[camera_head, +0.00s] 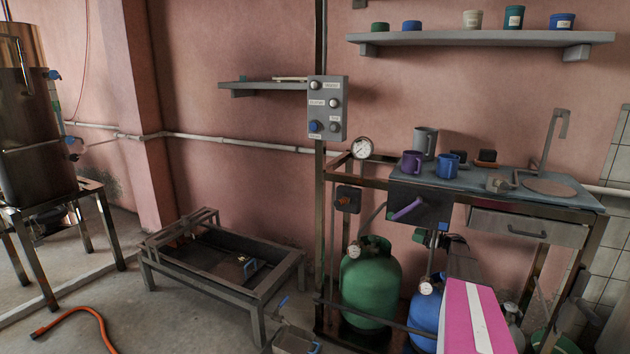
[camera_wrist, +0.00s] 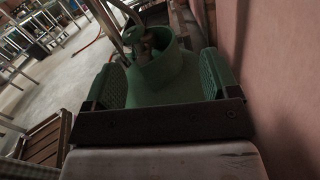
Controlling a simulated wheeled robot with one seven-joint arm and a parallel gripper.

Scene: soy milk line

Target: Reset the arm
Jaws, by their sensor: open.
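My gripper (camera_wrist: 162,78) shows in the wrist view, with its two green-padded fingers spread apart. It is open and nothing is held between the pads. A green gas cylinder (camera_wrist: 158,62) shows beyond the gap between the fingers; I cannot tell how far off it is. The same kind of green cylinder (camera_head: 370,283) stands under the metal counter in the head view. I cannot make out my gripper in the head view.
The counter (camera_head: 574,194) carries mugs and a sink. A blue cylinder (camera_head: 424,315) stands beside the green one. A control box (camera_head: 327,108) and shelf (camera_head: 480,38) are on the wall. A low metal frame (camera_head: 222,265) and orange hose (camera_head: 78,313) are left. Floor between them is clear.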

